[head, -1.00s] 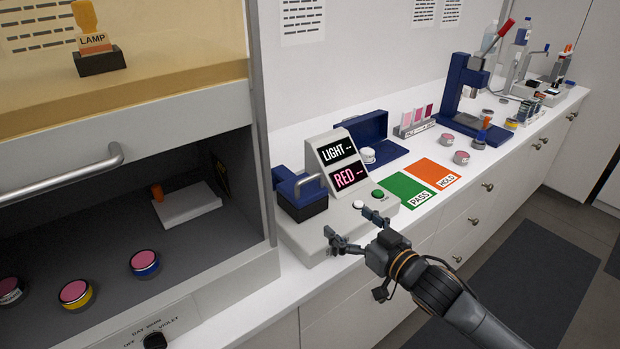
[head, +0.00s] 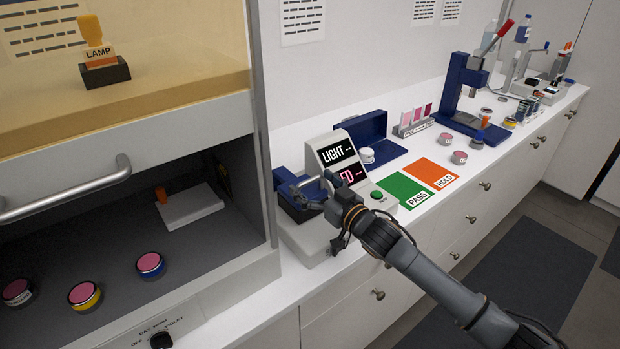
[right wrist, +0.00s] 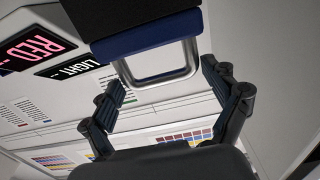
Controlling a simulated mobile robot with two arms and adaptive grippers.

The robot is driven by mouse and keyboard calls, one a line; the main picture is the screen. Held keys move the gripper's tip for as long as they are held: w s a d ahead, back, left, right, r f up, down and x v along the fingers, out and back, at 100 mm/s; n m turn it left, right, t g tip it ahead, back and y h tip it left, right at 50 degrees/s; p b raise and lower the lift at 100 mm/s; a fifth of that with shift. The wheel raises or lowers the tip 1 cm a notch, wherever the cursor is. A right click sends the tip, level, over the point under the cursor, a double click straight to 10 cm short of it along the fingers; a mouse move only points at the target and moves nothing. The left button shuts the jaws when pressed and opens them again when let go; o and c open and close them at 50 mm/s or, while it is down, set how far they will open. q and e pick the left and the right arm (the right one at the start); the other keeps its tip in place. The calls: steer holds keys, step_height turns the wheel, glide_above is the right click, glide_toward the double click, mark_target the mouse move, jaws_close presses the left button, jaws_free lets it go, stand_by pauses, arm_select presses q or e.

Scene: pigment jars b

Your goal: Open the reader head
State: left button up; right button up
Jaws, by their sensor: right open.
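The reader (head: 310,240) is a light grey console on the white counter, with a sloped panel (head: 334,152) showing LIGHT and a partly covered RED line. Its dark blue reader head (head: 291,192) sits down at the left end of the console. In the right wrist view the head's blue block (right wrist: 150,38) has a silver loop handle (right wrist: 160,80). My right gripper (head: 330,186) is at the handle in the head view and hides part of it and of the console. In the wrist view the open fingers (right wrist: 168,92) stand either side of the handle, without visible contact. My left gripper is out of view.
A green button (head: 377,195) is on the console. Green PASS (head: 402,188) and orange HOLD (head: 432,171) mats lie to the right. An open blue case (head: 366,135) stands behind. The cabinet (head: 262,130) with several jars is close on the left.

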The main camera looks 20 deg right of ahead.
steer(key=shift+w+a, duration=0.2)
steer(key=shift+w, duration=0.35)
